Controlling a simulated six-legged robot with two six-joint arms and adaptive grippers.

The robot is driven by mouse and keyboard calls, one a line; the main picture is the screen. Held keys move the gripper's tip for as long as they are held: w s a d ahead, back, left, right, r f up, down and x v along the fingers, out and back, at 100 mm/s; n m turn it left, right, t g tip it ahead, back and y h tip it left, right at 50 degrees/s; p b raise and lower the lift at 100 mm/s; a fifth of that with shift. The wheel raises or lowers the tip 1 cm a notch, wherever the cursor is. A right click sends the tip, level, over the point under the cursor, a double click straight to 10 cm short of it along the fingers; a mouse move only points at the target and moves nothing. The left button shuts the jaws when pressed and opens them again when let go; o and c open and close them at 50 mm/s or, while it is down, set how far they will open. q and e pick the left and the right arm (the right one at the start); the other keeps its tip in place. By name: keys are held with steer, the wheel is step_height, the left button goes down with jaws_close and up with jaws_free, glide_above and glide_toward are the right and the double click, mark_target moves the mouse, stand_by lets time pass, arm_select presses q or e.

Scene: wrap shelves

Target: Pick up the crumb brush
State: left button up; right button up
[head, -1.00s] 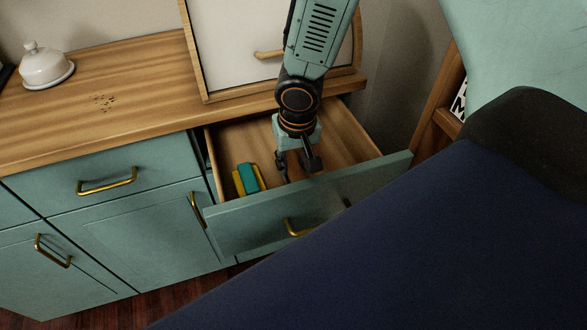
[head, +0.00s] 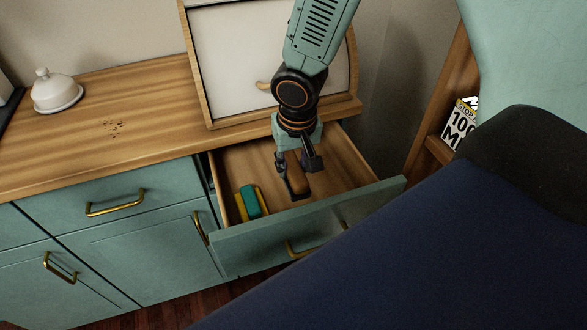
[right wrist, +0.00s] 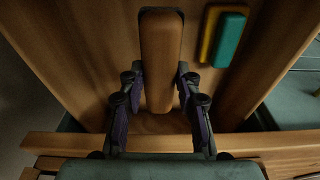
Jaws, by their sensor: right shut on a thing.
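The crumb brush shows in the right wrist view as a long, rounded wooden block (right wrist: 161,62) between the fingers. My right gripper (right wrist: 160,88) is shut on it, one dark finger on each side. In the head view my right gripper (head: 300,175) reaches down into the open drawer (head: 345,160). There the brush is hard to make out against the wood and behind the fingers. Its underside is hidden, and I cannot tell whether it still touches the drawer floor. My left gripper is not in view.
A yellow and teal sponge (head: 249,202) lies in the drawer, left of the gripper. The drawer's green front (head: 310,222) stands close by. Above are the wooden counter with crumbs (head: 113,128), a white lidded dish (head: 56,91) and a bread box (head: 225,60).

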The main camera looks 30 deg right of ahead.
mark_target(293, 166)
step_height(293, 166, up, 11)
steer(key=p, duration=0.4)
steer(key=o, duration=0.6)
steer(key=c, duration=0.5)
steer(key=shift+o, duration=0.2)
steer(key=shift+a, duration=0.1)
